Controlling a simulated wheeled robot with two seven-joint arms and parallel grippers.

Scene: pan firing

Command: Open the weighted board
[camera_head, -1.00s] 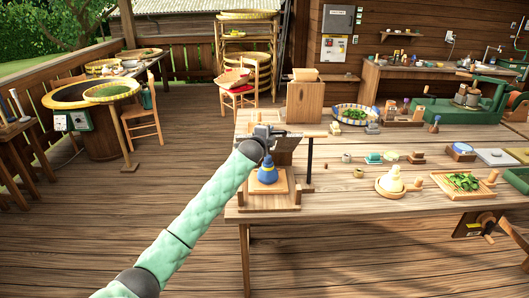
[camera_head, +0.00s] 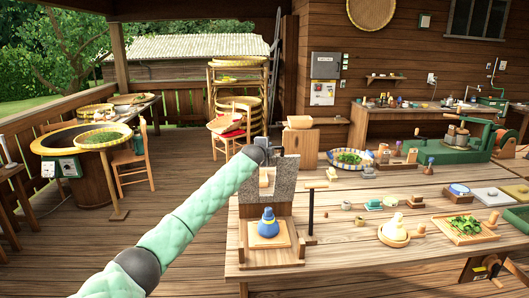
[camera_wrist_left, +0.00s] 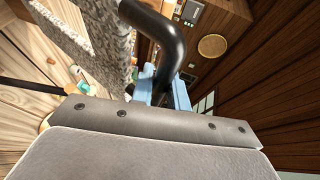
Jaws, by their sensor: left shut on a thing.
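The weighted board (camera_head: 286,182) is a grey speckled slab on a wooden base (camera_head: 246,257) at the table's front left. It stands raised, close to upright, above the base. A blue cloth bag (camera_head: 268,224) sits on the base's square plate below it. My left gripper (camera_head: 258,148) is at the board's top edge, its fingers partly hidden. In the left wrist view a black curved handle (camera_wrist_left: 172,40) runs down between my blue fingertips (camera_wrist_left: 163,92), which are shut on it. The speckled slab (camera_wrist_left: 100,45) also shows there. My right gripper is out of view.
A wooden block stand (camera_head: 300,149) is behind the board.

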